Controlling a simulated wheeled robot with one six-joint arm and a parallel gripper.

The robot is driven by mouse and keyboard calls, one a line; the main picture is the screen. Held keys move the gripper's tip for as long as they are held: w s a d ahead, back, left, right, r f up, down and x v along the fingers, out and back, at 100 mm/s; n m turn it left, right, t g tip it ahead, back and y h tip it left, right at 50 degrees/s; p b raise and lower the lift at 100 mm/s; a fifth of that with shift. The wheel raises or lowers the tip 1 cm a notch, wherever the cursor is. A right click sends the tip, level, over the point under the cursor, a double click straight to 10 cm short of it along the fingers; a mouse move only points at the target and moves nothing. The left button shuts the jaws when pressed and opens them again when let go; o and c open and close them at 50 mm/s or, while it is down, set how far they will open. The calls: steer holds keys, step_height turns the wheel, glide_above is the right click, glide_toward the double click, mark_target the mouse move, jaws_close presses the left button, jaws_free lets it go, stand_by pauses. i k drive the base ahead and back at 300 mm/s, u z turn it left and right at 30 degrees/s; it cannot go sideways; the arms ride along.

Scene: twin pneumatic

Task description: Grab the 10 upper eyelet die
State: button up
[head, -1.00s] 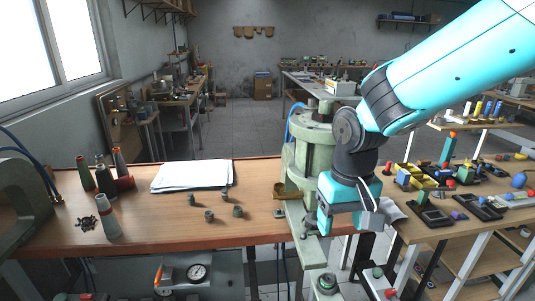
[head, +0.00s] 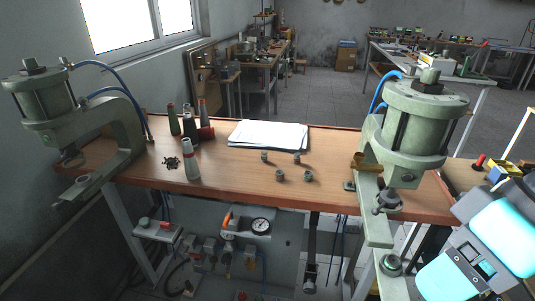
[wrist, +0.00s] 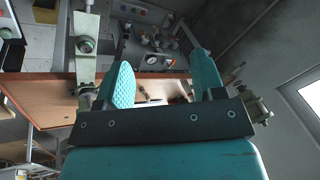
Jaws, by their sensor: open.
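Several small grey-green cylindrical dies stand on the wooden bench. In the head view there is a back left die (head: 264,157), a back right die (head: 297,159), a front left die (head: 280,175) and a front right die (head: 308,176). No size marks are readable, so I cannot tell which is the 10 upper eyelet die. My gripper (wrist: 161,60) shows two teal fingers spread apart with nothing between them in the wrist view. In the head view my arm's end is at the lower right, right of the right press and well apart from the dies.
The right pneumatic press (head: 425,115) stands between my arm and the dies. A left press (head: 115,130) stands at the bench's other end. Paper sheets (head: 268,134), several thread cones (head: 190,160) and a dark pile (head: 171,163) lie around. The bench's front middle (head: 240,185) is clear.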

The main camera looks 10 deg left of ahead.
mark_target(263, 155)
steer(key=u, duration=1.9)
steer(key=i, duration=2)
steer(key=z, duration=1.9)
